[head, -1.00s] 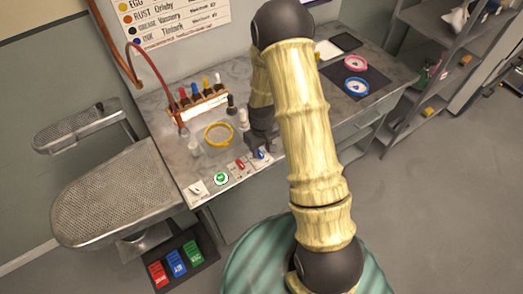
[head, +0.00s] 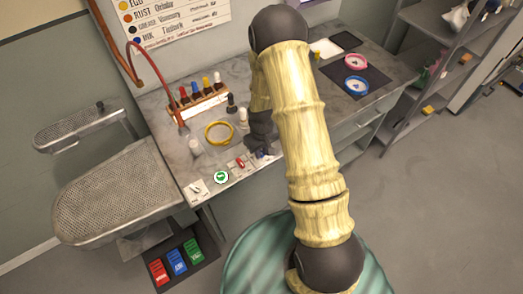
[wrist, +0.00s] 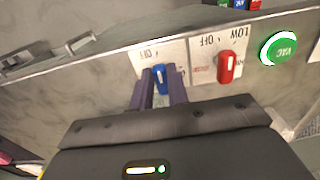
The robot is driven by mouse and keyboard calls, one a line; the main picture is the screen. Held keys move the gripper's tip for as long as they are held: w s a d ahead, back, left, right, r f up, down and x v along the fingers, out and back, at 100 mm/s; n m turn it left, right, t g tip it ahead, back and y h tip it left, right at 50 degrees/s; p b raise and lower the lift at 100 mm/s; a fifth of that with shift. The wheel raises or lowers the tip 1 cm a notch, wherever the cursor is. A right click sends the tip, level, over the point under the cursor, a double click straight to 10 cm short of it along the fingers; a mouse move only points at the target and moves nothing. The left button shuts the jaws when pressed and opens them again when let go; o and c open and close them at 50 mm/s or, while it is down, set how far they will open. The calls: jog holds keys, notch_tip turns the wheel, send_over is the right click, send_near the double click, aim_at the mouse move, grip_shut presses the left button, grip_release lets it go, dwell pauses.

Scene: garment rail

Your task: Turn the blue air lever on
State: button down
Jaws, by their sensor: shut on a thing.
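The blue air lever (wrist: 158,78) sits on a white plate (wrist: 146,57) at the bench's front edge, with part of an OFF label showing. In the wrist view my gripper (wrist: 162,82) has a dark finger on each side of the lever and is shut on it. In the head view the gripper (head: 262,148) is low over the bench front and hides most of the lever. The lever's exact setting is hard to read because the fingers cover part of the plate.
A red lever (wrist: 227,66) stands close beside the blue one, then a round green VAC button (wrist: 278,48). A yellow ring (head: 219,133), small bottles and a dropper rack (head: 198,102) stand behind. A perforated pressing board (head: 125,190) is at left.

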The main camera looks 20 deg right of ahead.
jog(key=shift+m, duration=0.4)
jog(key=m, duration=0.1)
jog(key=m+b, duration=0.1)
jog(key=m, duration=0.2)
jog(key=shift+a+b, duration=0.25)
jog(key=shift+b, duration=0.05)
jog(key=m, duration=0.4)
jog(key=shift+w+a+m, duration=0.15)
jog(key=shift+a+m, duration=0.1)
jog(key=shift+m, duration=0.15)
jog(key=m, duration=0.4)
jog(key=shift+w+a+r+m, duration=0.1)
jog(key=shift+w+a+m, duration=0.05)
jog(key=shift+m, duration=0.15)
jog(key=shift+w+m+p, duration=0.2)
jog(key=shift+m+p, duration=0.25)
jog(key=shift+m, duration=1.45)
jog(key=c, duration=1.4)
grip_release()
jog(key=shift+a, duration=0.1)
jog(key=shift+o, duration=0.2)
